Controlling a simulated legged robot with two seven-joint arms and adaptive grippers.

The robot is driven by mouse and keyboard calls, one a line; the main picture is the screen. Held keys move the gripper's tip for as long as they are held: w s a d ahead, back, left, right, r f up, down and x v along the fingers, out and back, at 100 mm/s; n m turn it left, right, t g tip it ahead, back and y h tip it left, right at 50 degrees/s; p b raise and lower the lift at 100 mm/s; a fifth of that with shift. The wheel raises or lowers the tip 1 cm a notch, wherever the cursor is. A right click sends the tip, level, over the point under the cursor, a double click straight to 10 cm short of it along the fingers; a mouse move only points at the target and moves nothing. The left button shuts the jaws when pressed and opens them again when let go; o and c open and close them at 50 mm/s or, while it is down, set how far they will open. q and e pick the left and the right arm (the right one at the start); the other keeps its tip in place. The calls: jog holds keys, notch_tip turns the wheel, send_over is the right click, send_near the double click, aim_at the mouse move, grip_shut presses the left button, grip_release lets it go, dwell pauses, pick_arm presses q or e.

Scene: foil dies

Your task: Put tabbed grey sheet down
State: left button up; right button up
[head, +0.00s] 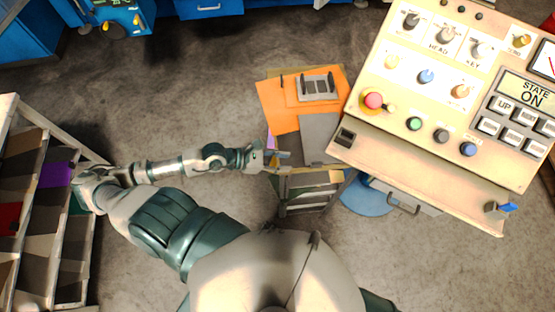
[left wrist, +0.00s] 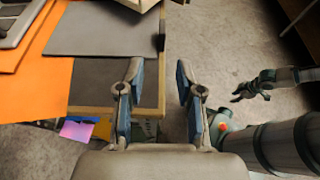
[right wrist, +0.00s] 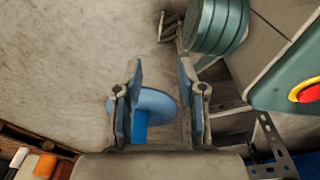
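A grey sheet (head: 318,136) lies flat beside orange sheets on a low stand, left of the control panel. In the left wrist view the grey sheet (left wrist: 100,28) has a small dark tab on its right edge, and a darker grey surface shows below it. My left gripper (head: 279,158) is at the stand's near left corner; its fingers (left wrist: 160,85) are apart with nothing between them, close to the sheet but not touching it. My right gripper (right wrist: 160,90) is open and empty in the right wrist view, above a blue round seat; it is not seen in the head view.
Orange sheets (head: 277,105) carry a slotted light-grey plate (head: 317,87). The control panel (head: 450,90) stands close on the right. A blue round seat (head: 368,198) is below it. A shelf rack (head: 35,175) stands at left. Open floor lies between rack and stand.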

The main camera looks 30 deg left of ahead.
pick_arm(q)
jog(key=shift+v, duration=0.9)
pick_arm(e)
jog(key=shift+w+a+r, duration=0.1)
jog(key=shift+w+a, duration=0.1)
jog(key=shift+a, duration=0.3)
pick_arm(q)
jog(key=shift+s, duration=0.1)
